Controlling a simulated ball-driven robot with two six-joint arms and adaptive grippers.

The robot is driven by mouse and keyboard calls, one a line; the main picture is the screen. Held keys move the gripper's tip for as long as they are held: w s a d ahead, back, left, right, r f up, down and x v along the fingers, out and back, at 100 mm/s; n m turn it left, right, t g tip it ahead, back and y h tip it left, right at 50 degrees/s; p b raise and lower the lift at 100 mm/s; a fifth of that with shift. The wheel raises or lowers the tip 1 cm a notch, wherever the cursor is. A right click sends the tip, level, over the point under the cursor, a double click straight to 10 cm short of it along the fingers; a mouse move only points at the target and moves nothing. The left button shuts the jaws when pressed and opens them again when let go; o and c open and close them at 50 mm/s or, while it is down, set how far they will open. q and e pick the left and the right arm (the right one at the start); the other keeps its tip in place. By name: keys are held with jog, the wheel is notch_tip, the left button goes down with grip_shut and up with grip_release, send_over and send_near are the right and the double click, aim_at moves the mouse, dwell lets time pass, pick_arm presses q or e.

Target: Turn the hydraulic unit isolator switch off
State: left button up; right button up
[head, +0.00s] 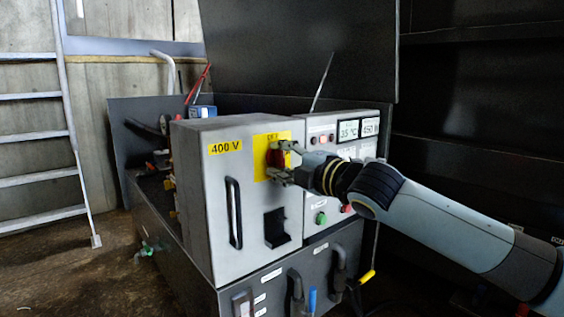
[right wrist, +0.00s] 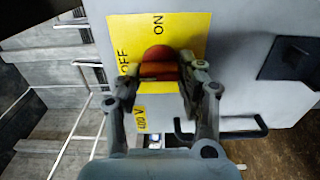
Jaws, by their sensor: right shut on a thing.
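The isolator switch is a red rotary knob (head: 279,157) on a yellow plate (head: 260,166) on the front of a grey cabinet. In the right wrist view the knob (right wrist: 158,60) sits on the yellow plate (right wrist: 190,30), with OFF at its left and ON above it. Its orange-red bar appears to lie across that picture, toward OFF, but the fingers partly cover it. My right gripper (head: 281,162) reaches in from the right and is shut on the knob, with one finger on each side in the right wrist view (right wrist: 160,76). My left gripper is out of view.
The cabinet has a 400 V label (head: 225,147), a long black handle (head: 234,212) and a black recessed latch (head: 276,228). A control panel (head: 335,190) with buttons and displays stands at its right. A ladder (head: 45,140) leans at the far left.

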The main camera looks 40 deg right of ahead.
jog(key=shift+f, duration=0.1)
jog(key=o, duration=1.2)
jog(key=shift+c, duration=0.2)
jog(key=shift+s, duration=0.15)
jog(key=s, duration=1.1)
jog(key=shift+s+d, duration=0.3)
jog(key=shift+d, duration=0.15)
